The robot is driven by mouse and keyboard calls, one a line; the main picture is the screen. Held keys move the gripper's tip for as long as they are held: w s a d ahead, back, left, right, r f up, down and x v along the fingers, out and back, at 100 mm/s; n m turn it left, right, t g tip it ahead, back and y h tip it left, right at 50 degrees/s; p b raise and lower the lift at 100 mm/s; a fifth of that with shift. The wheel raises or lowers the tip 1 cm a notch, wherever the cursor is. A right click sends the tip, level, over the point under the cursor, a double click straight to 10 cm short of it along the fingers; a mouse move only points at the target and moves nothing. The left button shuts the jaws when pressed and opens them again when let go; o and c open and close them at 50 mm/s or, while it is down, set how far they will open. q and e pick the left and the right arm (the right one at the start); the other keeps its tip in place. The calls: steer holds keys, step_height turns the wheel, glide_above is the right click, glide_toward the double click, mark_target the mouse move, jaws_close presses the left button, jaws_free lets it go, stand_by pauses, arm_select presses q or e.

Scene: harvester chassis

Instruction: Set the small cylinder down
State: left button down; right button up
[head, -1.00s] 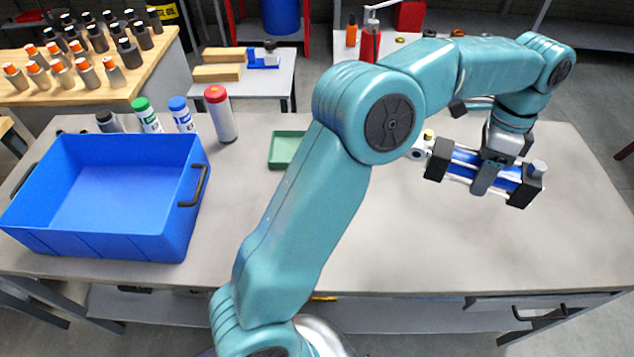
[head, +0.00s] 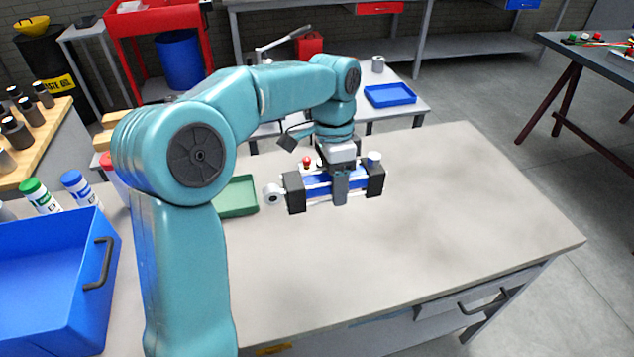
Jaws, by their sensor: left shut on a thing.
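The small cylinder has a blue barrel (head: 316,188), black end blocks, thin pale rods and a white rod eye at its left end. It lies roughly level across the picture. My left gripper (head: 340,188) comes down from above and is shut on the barrel near its middle. The cylinder is over the grey workbench top (head: 450,215), right of a green tray (head: 238,196). It seems a little above the surface, but the gap is hard to judge. My right gripper is not in view.
A blue bin (head: 50,280) stands at the left, with green-capped (head: 40,197) and blue-capped (head: 78,190) bottles behind it. The bench is clear right of and in front of the cylinder. A side table with a blue tray (head: 390,95) stands behind.

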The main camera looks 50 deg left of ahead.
arm_select(q)
glide_above(332, 249)
steer(key=f, duration=1.2)
steer(key=shift+w+a+f, duration=0.15)
steer(key=shift+a+f, duration=0.15)
steer(key=shift+f, duration=0.1)
steer(key=shift+w+f, duration=0.1)
steer(key=shift+f, duration=2.55)
steer(key=shift+r, duration=0.1)
steer(key=c, duration=0.6)
jaws_free()
steer(key=shift+f, duration=0.25)
steer(key=shift+o, duration=0.8)
steer(key=shift+s+d+r, duration=0.1)
steer(key=shift+s+d, duration=0.05)
steer(key=shift+s, duration=0.05)
steer(key=shift+w, duration=0.1)
